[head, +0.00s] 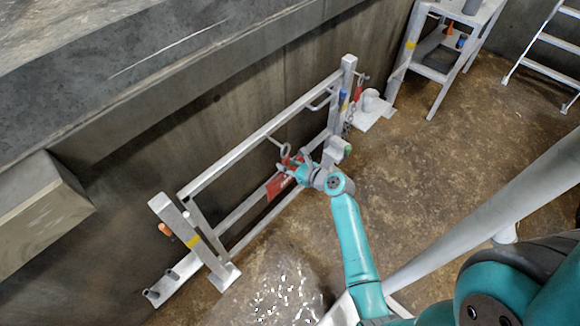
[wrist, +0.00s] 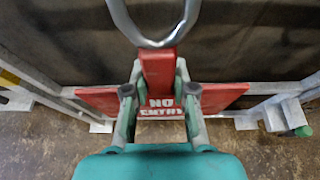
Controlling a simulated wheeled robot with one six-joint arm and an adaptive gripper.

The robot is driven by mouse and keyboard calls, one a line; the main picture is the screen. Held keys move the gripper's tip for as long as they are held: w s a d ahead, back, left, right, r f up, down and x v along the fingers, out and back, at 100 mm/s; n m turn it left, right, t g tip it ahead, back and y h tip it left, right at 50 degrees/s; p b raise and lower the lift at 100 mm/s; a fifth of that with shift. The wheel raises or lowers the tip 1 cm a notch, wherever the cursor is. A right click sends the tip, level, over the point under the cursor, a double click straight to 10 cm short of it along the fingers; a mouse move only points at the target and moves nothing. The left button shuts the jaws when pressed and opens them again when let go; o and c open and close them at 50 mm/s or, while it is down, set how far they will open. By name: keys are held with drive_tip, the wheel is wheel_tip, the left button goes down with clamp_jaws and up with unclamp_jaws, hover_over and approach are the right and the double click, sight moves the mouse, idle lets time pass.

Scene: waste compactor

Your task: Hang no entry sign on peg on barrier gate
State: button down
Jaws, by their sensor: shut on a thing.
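The red no entry sign (wrist: 95,98) shows white lettering and a raised red tab in the wrist view. My gripper (wrist: 159,75) is shut on that tab, one finger on each side. A silver ring (wrist: 155,43) rises from the top of the tab. In the head view the sign (head: 277,187) is beside the grey barrier gate (head: 235,152), below its top rail, with my gripper (head: 299,168) at its upper edge. The ring (head: 285,149) stands close to the top rail. A small dark stub near the ring may be the peg; I cannot tell whether they touch.
The gate's near post (head: 185,230) and far post (head: 348,75) flank the sign. Small red and blue items hang at the far post. A white step stand (head: 432,72) and a ladder (head: 548,40) are at the back right. The concrete floor right of the gate is mostly clear.

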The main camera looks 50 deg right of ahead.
drive_tip(key=shift+r+x, duration=0.15)
drive_tip(key=shift+x, duration=0.95)
drive_tip(key=shift+r+x, duration=0.1)
drive_tip(key=shift+x, duration=0.95)
drive_tip(key=shift+w+f, duration=0.1)
drive_tip(key=shift+w, duration=0.05)
drive_tip(key=c, duration=0.9)
unclamp_jaws()
drive_tip(key=shift+o, duration=0.2)
drive_tip(key=v, duration=1.2)
